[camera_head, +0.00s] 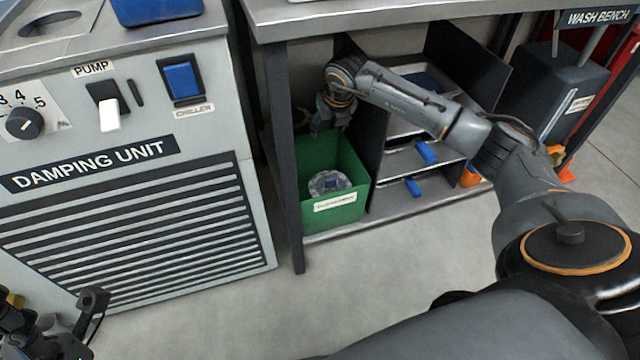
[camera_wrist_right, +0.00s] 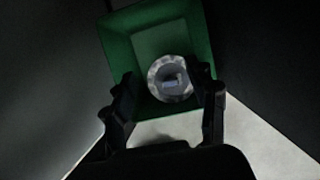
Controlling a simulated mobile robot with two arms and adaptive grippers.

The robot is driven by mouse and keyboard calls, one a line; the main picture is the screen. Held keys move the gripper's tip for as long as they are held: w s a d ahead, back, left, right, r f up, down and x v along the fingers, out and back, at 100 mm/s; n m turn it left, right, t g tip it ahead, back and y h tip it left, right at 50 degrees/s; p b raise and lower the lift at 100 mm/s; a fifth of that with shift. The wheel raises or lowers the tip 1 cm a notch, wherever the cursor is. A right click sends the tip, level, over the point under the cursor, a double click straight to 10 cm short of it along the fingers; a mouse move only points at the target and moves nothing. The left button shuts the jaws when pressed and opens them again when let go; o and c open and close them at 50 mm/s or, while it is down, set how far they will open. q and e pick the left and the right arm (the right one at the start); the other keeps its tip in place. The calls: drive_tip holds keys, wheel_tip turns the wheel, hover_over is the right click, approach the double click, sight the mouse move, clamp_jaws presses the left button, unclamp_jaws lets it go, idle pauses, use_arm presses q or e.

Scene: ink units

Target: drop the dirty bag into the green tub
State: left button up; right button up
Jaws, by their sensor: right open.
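The green tub (camera_head: 348,212) stands on the lower level under the wash bench, with a white label on its front. It also shows in the right wrist view (camera_wrist_right: 116,45). A round, greyish, clear-looking bag (camera_head: 328,184) with a darker middle is inside the tub, and it shows between the fingers in the right wrist view (camera_wrist_right: 170,78). My right gripper (camera_head: 331,124) is above the back part of the tub, pointing down, open and apart from the bag. My left gripper (camera_head: 55,322) is partly in view at the bottom left corner; its jaw opening is unclear.
The damping unit (camera_head: 130,230) stands left of the tub, with a dark bench leg (camera_head: 285,170) between them. A dark divider and shelves with blue-handled trays (camera_head: 425,153) are right of the tub. A dark grey bin (camera_head: 550,90) stands farther right. The floor in front is clear.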

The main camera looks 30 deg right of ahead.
drive_tip(key=v, duration=0.5)
drive_tip(key=shift+s+a+r, duration=0.1)
drive_tip(key=shift+s+r, duration=0.05)
drive_tip(key=shift+r, duration=0.15)
